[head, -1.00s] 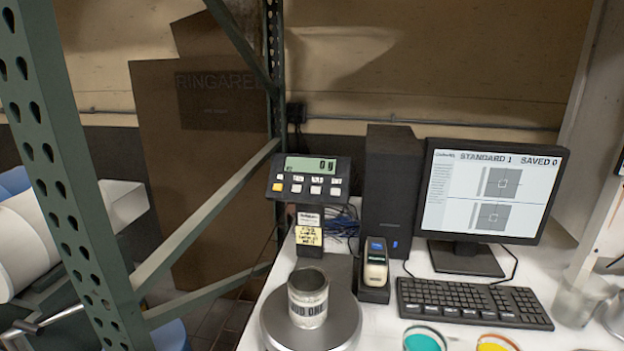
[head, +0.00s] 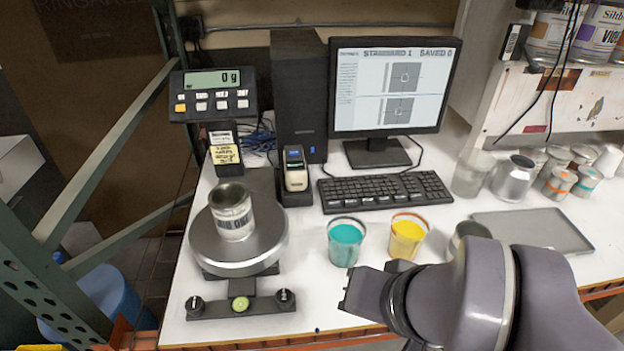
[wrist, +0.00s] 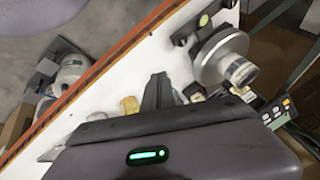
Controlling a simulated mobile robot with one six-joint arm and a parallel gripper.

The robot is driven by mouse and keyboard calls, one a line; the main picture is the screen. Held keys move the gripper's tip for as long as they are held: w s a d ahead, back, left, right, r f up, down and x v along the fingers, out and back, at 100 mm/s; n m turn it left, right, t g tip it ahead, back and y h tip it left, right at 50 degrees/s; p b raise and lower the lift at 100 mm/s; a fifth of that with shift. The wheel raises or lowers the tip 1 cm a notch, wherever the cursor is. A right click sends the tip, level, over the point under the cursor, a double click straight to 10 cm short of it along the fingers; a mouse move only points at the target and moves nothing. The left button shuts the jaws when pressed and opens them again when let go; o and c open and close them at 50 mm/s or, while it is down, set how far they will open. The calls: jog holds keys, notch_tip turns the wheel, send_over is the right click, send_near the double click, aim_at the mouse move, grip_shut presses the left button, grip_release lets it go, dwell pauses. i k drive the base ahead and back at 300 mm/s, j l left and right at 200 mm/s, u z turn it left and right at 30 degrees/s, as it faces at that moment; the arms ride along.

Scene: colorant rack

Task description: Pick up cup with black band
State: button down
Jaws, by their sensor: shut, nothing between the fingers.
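I cannot make out a clear black band on any one cup. A teal-filled cup (head: 345,243) with a dark line around its rim stands on the white table. Right of it is a yellow-filled cup (head: 406,238) with an orange rim band. A cup with dark lettering (head: 232,212) stands upright on the round scale; it also shows in the wrist view (wrist: 240,71). Another cup (head: 468,232) is partly hidden behind my arm. My gripper (head: 349,290) is shut and empty, in front of the teal cup. Its fingers also show in the wrist view (wrist: 158,90).
The scale (head: 205,245) is at the left. A keyboard (head: 385,191), monitor (head: 392,85) and handheld device (head: 295,170) are behind the cups. A grey tray (head: 535,231) and several small cans are at the right. A green rack post (head: 100,165) borders the left.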

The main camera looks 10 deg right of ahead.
aim_at(346, 233)
jog(key=j+z, duration=0.35)
jog(key=j, duration=0.4)
jog(key=j+z, duration=0.3)
jog(key=j, duration=0.5)
